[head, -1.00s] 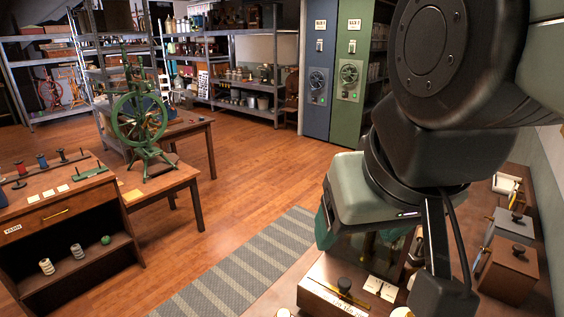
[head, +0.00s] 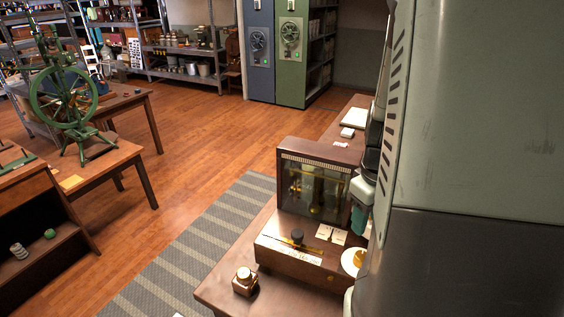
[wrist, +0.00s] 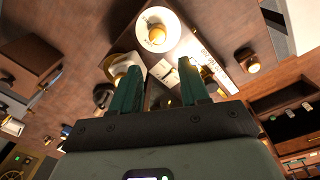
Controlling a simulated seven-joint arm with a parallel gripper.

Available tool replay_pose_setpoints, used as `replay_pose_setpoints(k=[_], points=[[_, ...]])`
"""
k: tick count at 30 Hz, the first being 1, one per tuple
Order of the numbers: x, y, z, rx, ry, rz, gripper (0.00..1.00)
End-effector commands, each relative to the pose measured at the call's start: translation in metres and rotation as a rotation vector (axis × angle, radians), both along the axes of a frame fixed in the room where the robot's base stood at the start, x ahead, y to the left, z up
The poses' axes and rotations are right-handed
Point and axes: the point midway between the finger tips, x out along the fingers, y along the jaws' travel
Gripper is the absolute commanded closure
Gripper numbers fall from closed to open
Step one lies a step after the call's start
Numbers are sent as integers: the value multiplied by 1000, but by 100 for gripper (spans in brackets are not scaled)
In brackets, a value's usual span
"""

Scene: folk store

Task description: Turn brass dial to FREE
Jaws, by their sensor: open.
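A wooden instrument base (head: 300,262) stands on the bench with a glass-fronted case (head: 315,185) behind it, holding brass parts. A black knob (head: 297,236) with a thin brass bar lies on the base top, beside two pale cards (head: 331,234). A round white dish with a brass piece (head: 352,262) sits at its right end, partly hidden by my arm. I cannot tell which brass part is the dial, nor read FREE. My gripper (wrist: 160,88) is open and empty in the wrist view, pointing toward the base; a pale round dish (wrist: 157,30) lies beyond its fingertips.
A small brown jar (head: 244,282) stands on the bench's front corner. Wooden boxes (wrist: 45,50) lie left in the wrist view. A striped rug (head: 205,240) and open floor lie left of the bench. My arm blocks the head view's right side.

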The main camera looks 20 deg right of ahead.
Motion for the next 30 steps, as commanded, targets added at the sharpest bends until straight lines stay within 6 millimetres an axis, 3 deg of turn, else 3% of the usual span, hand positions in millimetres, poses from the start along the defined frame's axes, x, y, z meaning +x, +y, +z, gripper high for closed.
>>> replay_pose_setpoints(k=[8, 21, 30], points=[[-4, -6, -30, 4, 26, 29, 55], [-2, -9, -105, 3, 23, 27, 55], [-2, -10, -117, 2, 20, 27, 55]])
